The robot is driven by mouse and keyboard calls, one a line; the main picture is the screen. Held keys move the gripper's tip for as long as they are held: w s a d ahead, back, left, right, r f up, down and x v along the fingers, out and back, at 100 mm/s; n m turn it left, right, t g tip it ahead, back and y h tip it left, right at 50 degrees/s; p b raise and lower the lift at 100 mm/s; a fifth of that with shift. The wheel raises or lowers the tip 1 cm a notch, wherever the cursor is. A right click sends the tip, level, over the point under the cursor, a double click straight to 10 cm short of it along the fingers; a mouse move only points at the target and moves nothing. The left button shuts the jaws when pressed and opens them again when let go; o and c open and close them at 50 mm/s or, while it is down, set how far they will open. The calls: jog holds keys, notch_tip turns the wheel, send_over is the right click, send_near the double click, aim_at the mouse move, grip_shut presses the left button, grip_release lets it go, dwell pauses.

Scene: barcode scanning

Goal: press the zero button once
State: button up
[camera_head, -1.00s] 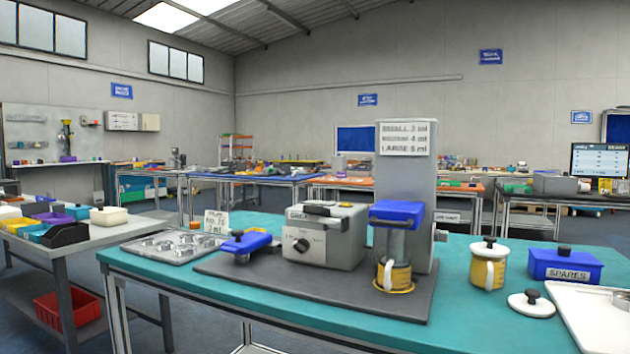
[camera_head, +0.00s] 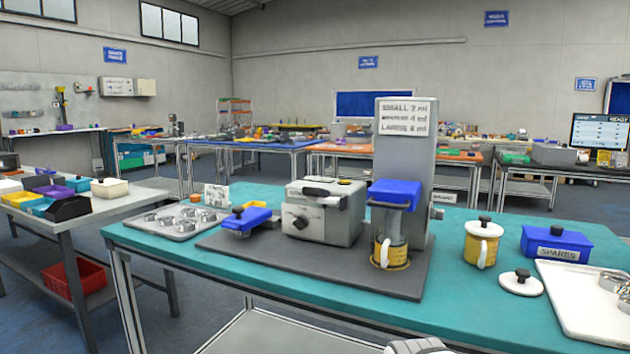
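No button that I can read as zero shows in the head view. A grey box machine (camera_head: 325,212) stands on a dark mat on the teal table, with a dark dial on its front. A black handle and a small yellow-orange part (camera_head: 344,182) are on its top; I cannot tell if that part is a button. To its right stands a tall grey dispenser (camera_head: 407,150) with a blue head (camera_head: 395,193). A yellow measuring cup (camera_head: 390,252) sits below this head. My gripper is not in view.
The teal table (camera_head: 460,318) also holds a metal tray (camera_head: 174,222), a lidded yellow cup (camera_head: 482,243), a blue SPARES box (camera_head: 557,245), a loose white lid (camera_head: 520,283) and a white tray (camera_head: 590,300). A screen (camera_head: 600,132) at right reads READY. A pale rounded part shows at the bottom edge.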

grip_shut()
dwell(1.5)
